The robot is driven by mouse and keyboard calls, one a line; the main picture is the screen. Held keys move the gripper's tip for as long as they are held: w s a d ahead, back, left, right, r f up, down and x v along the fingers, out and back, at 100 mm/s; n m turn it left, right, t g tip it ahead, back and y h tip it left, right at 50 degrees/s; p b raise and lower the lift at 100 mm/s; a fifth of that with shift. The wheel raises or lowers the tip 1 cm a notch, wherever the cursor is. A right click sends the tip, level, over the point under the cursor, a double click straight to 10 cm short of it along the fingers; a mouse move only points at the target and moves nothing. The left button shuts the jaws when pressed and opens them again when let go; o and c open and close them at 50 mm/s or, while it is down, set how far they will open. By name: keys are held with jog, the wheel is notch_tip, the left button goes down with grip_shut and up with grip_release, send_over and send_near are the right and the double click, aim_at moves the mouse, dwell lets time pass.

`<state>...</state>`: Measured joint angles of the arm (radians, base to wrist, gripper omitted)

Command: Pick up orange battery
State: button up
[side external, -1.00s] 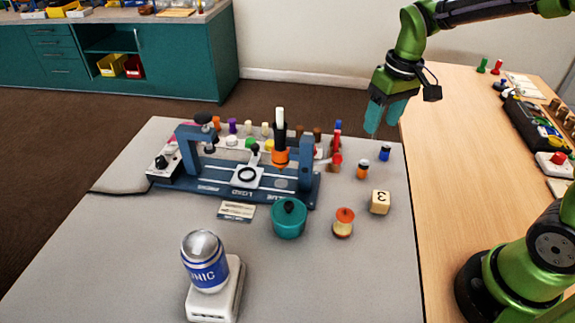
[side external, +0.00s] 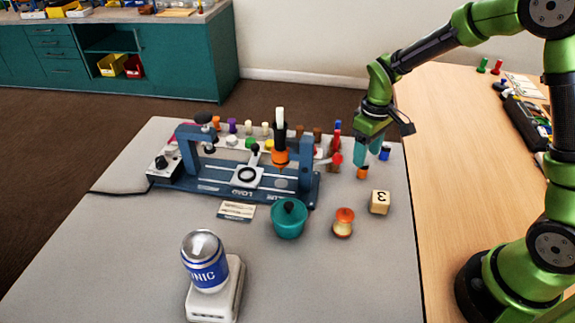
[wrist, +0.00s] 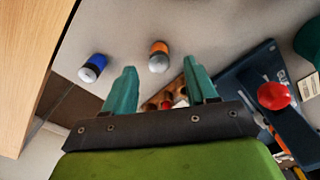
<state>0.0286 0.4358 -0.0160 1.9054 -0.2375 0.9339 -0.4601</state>
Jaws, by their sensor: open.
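The orange battery (side external: 362,173), with an orange body and a dark and silver end, stands on the grey table near its right side. My gripper (side external: 367,151) is open, with its teal fingers pointing down just above and behind the battery's top in the side view. In the wrist view the orange battery (wrist: 159,50) appears in line with the gap between the two open fingertips (wrist: 160,68). I cannot tell whether a finger touches it. Nothing is between the fingers.
A blue battery (side external: 384,153) stands close by, also in the wrist view (wrist: 88,72). A numbered die (side external: 380,202), an orange-and-yellow spool (side external: 343,224) and a teal pot (side external: 288,222) stand nearer the camera. The blue fixture (side external: 305,160) and several small pegs are left of my gripper.

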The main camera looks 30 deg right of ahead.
jog(key=shift+w+f, duration=0.1)
jog(key=shift+f, duration=2.6)
grip_shut()
